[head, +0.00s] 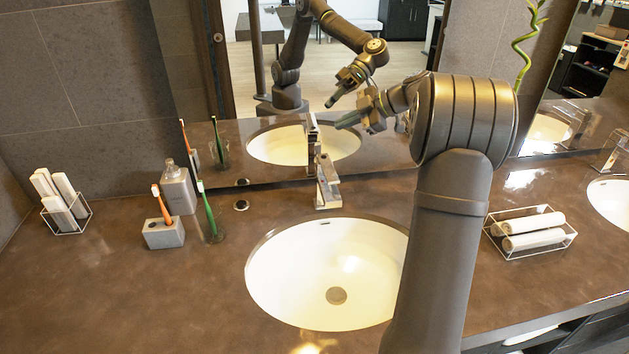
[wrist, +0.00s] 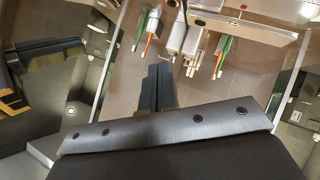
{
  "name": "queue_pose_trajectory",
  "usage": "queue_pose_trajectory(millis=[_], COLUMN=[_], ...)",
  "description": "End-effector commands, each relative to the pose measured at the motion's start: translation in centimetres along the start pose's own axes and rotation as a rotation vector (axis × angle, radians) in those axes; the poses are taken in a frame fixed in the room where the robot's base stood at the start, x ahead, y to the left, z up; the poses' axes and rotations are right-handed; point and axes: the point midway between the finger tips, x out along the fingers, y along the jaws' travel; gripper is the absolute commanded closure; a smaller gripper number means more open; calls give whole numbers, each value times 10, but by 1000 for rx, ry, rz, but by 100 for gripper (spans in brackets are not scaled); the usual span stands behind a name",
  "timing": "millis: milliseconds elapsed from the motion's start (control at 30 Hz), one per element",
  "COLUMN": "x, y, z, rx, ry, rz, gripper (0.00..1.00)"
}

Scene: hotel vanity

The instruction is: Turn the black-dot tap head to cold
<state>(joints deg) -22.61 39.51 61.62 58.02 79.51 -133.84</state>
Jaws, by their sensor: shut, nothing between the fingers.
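A chrome tap (head: 327,188) stands upright behind the near basin, against the mirror. The wrist view shows the flat silver top of a tap (wrist: 250,28) at the upper right, with a dark spot near its left end and a small red mark by its upper edge. I cannot tell for sure whether that spot is the black dot. My gripper (head: 341,124) is above the near tap and slightly to its right, with its fingers pointing left. The fingers (wrist: 158,88) are shut and empty, apart from the tap. A second tap (head: 610,152) stands by the right basin.
The white near basin (head: 270,275) lies in the brown counter. Left of it are a toothbrush holder (head: 163,233), a soap bottle (head: 178,190), a glass with a green toothbrush (head: 211,225) and a wire rack (head: 65,215). A towel rack (head: 530,235) is at right. The mirror reflects my arm.

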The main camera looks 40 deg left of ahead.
Motion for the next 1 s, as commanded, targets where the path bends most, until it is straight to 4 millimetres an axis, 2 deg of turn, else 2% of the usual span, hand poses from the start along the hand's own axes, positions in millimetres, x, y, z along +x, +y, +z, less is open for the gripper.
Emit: queue_pose_trajectory(millis=[33, 67, 133, 200, 300, 400, 467, 567, 667, 800, 1000], x=[4, 9, 28, 55, 88, 118, 136, 165, 188, 209, 221], y=[4, 6, 8, 5, -6, -24, -39, -63, -85, -111, -145], z=[-22, -36, -72, -115, -164, -199, -210, -206, -188, -154, -112], rx=[-6, 6, 81, 232, 489, 760, 910, 1073, 1122, 1078, 913], ry=[-21, -24, 0, 70, 183, 268, 284, 231, 112, -100, -413], rz=[35, 59, 126, 193, 258, 301, 329, 389, 460, 556, 680], gripper=[100, 100, 100, 100, 100, 100, 100, 100, 100, 100, 100])
